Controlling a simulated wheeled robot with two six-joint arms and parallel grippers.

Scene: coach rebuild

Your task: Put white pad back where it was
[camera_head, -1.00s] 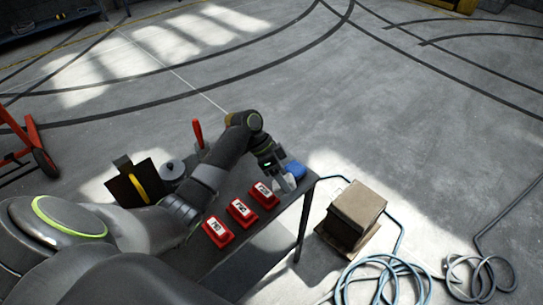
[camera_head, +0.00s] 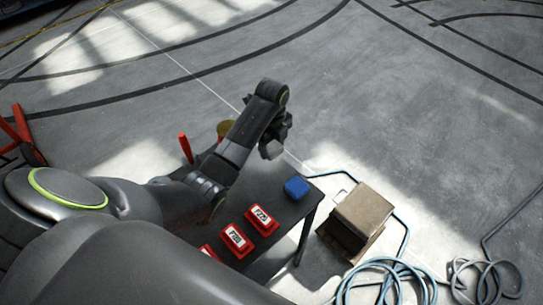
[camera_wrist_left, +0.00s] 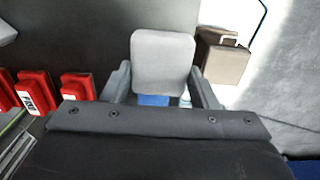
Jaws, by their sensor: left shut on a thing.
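The white pad (camera_wrist_left: 163,62) is held between the two fingers of my left gripper (camera_wrist_left: 163,90) in the left wrist view. In the head view my left gripper (camera_head: 270,140) is raised above the far right part of the dark table (camera_head: 262,183), and the pad (camera_head: 271,150) shows pale below it. A blue block (camera_head: 296,188) lies on the table near its right corner, and it shows partly behind the pad in the left wrist view (camera_wrist_left: 153,100). My right gripper is not in view.
Red labelled blocks (camera_head: 262,220) stand in a row along the table's near edge. A red upright handle (camera_head: 185,148) is at the table's far side. A brown box (camera_head: 362,213) and coiled hoses (camera_head: 385,280) lie on the floor to the right.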

